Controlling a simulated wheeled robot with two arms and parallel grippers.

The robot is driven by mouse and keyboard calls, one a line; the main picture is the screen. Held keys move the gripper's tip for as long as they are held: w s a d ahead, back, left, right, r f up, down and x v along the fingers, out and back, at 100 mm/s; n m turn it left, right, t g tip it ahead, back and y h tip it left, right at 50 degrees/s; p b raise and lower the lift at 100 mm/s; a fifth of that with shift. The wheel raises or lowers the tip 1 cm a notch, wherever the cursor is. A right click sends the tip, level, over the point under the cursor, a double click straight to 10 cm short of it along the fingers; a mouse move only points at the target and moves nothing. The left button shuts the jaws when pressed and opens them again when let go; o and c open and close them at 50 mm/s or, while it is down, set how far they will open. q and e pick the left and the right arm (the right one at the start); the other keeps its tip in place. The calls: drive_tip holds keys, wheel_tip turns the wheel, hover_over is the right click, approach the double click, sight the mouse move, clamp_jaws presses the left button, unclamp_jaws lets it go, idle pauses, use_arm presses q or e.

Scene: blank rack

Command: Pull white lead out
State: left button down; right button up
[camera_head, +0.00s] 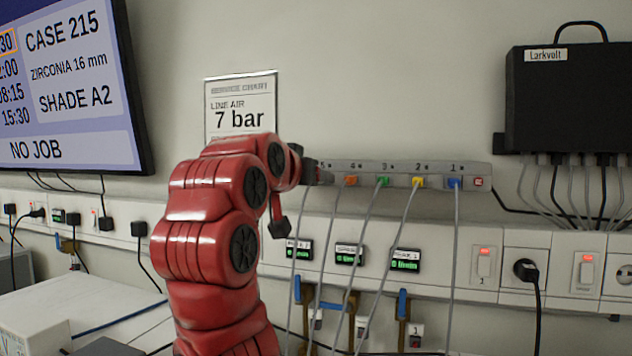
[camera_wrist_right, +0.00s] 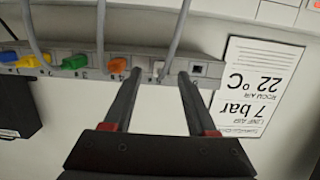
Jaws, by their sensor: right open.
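The white lead's plug (camera_wrist_right: 158,69) sits in the grey strip (camera_wrist_right: 75,62), beside the orange plug (camera_wrist_right: 118,65), and its grey cable (camera_wrist_right: 178,30) runs up in the upside-down wrist view. My right gripper (camera_wrist_right: 159,76) is open, one finger on each side of the white plug. I cannot tell whether the fingers touch it. In the head view, my right gripper (camera_head: 312,172) is at the strip's left end by number 5 and hides the white plug there. My left gripper is not in view.
On the strip are orange (camera_head: 350,181), green (camera_head: 383,181), yellow (camera_head: 418,182) and blue (camera_head: 454,182) plugs with hanging cables. A black box (camera_head: 570,105) hangs at the right, a screen (camera_head: 70,90) at the left. Small displays (camera_head: 405,260) and switches line the trunking below.

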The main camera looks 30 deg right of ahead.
drive_tip(key=shift+x, duration=1.35)
drive_tip(key=shift+a, duration=0.1)
clamp_jaws()
drive_tip(key=c, duration=0.8)
unclamp_jaws()
clamp_jaws()
drive_tip(key=shift+a+f, duration=0.1)
drive_tip(key=shift+v, duration=1.1)
